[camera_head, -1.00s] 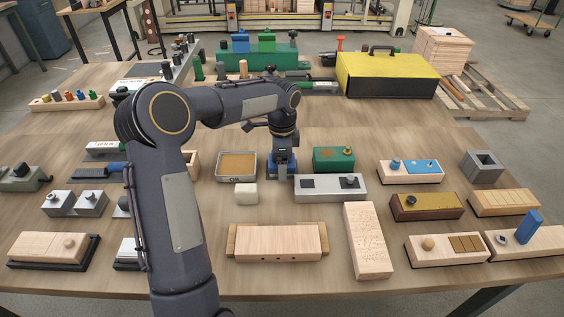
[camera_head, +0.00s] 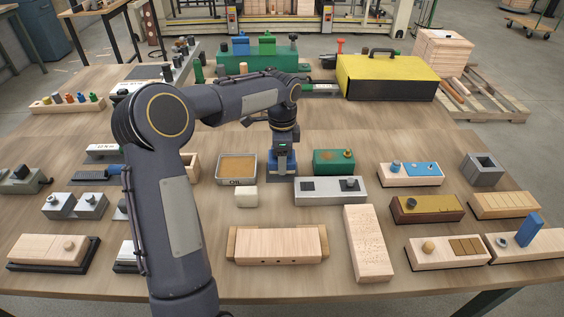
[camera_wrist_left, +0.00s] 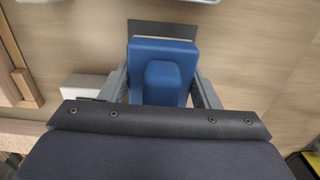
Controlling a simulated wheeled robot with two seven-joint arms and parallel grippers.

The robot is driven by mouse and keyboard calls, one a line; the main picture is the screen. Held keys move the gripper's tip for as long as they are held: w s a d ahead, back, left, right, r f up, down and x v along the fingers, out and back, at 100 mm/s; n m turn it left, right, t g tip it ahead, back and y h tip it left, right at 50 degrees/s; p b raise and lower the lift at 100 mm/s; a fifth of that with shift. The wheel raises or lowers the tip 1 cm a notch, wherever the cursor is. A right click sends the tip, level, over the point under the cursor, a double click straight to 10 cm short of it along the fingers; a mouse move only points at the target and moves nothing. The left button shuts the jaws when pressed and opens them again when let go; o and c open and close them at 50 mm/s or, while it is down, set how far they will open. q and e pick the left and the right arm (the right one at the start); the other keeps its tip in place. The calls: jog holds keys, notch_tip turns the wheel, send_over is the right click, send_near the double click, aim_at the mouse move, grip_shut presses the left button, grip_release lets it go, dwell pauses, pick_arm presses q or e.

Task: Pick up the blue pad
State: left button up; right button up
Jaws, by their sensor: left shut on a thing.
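The blue pad (camera_wrist_left: 163,65) is a blue block with a raised, rounded grip on top, seen in the left wrist view. My left gripper (camera_wrist_left: 162,92) has a grey finger on each side of it and is shut on it. A dark flat plate (camera_wrist_left: 165,28) shows beyond the pad. In the head view my left gripper (camera_head: 282,170) points down at the middle of the table, between a metal tray and a green block. Little of the pad shows there. My right gripper is not in view.
The metal tray (camera_head: 236,179) and a white cube (camera_head: 246,196) are left of the gripper. The green block (camera_head: 333,165) and a grey fixture (camera_head: 331,191) are close on its right. A wooden block (camera_head: 278,246) lies in front. Bare table is behind.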

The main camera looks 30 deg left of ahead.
pick_arm(q)
jog(key=s+d+r+b, duration=0.2)
jog(key=s+d+r, duration=0.5)
jog(key=s+r, duration=0.3)
jog(key=shift+s+d+r, duration=0.3)
jog(key=shift+s+r, duration=0.1)
jog(key=shift+s, duration=0.55)
jog(key=o, duration=0.3)
jog(key=shift+c, duration=0.8)
